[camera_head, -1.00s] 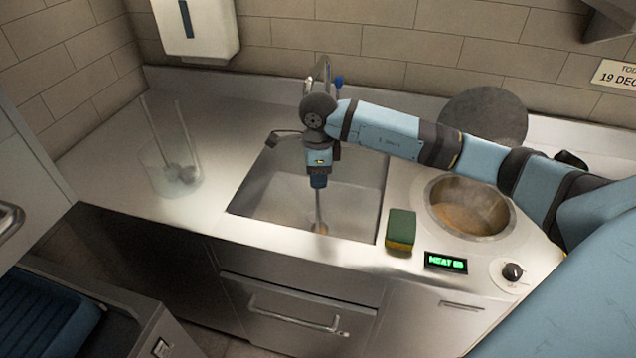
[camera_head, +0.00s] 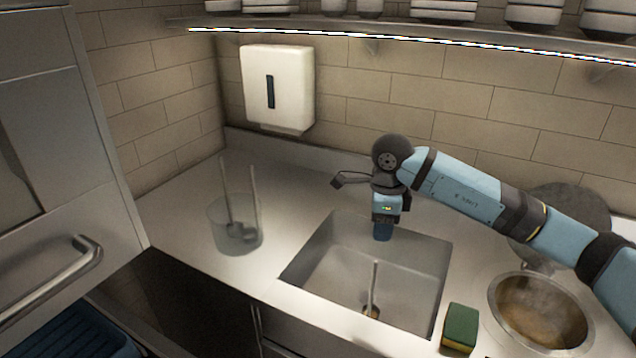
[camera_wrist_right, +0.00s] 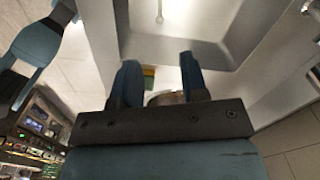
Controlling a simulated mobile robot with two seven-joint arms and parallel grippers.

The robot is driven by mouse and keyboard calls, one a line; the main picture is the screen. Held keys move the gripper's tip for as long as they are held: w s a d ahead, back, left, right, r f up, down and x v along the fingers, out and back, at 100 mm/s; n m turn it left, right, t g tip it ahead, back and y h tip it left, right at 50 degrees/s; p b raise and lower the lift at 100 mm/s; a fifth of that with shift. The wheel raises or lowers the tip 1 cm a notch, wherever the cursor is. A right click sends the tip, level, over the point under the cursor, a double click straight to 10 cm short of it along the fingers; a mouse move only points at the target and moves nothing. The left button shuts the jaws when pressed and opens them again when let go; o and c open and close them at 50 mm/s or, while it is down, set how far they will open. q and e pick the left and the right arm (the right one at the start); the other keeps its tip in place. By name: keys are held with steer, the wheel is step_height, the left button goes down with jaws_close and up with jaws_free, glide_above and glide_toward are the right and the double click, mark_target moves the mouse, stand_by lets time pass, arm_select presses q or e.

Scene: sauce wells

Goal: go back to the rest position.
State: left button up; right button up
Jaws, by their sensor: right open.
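My right gripper (camera_head: 382,234) hangs fingers-down over the far part of the sink (camera_head: 335,262), in the head view. In the right wrist view its two fingers (camera_wrist_right: 158,82) stand apart with nothing held between them. A ladle (camera_head: 373,285) is in the sink, its thin handle pointing up, clear of the gripper. Part of it also shows at the top of the right wrist view (camera_wrist_right: 159,10). My left gripper is in neither view.
A glass container (camera_head: 238,225) with utensils stands left of the sink. A green and yellow sponge (camera_head: 460,327) and a steaming pot (camera_head: 493,290) are at the right. A paper dispenser (camera_head: 277,88) hangs on the wall, and a shelf (camera_head: 400,30) runs above.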

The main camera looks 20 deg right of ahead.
steer(key=s+a+m+t+y+p, duration=0.25)
steer(key=a+m+y, duration=0.25)
steer(key=a+y, duration=0.25)
steer(key=s+a+m+t+y+p, duration=0.2)
steer(key=s+a+m+y, duration=0.3)
steer(key=a, duration=0.4)
steer(key=s+a+m+t+y+p, duration=0.2)
steer(key=s+a+m+y, duration=0.15)
steer(key=a+y, duration=0.4)
steer(key=s+d+f+m+t+h+p, duration=0.1)
steer(key=d+f+m+t+h, duration=0.35)
steer(key=m, duration=0.75)
steer(key=s+d+f+m+t+h+p, duration=0.1)
steer(key=d+f+m+t+h, duration=0.1)
steer(key=f+m+t+h, duration=0.55)
steer(key=s+d+f+m+g+h+p, duration=0.1)
steer(key=s+d+f+m+g+h, duration=0.1)
steer(key=s+f+m+g+h, duration=0.3)
steer(key=s+f+m+g, duration=0.2)
steer(key=s+f+m, duration=0.2)
steer(key=s+m, duration=0.2)
steer(key=shift+s+d+m+g+p, duration=0.15)
steer(key=shift+s+m+g+p, duration=0.15)
steer(key=shift+g+p, duration=0.05)
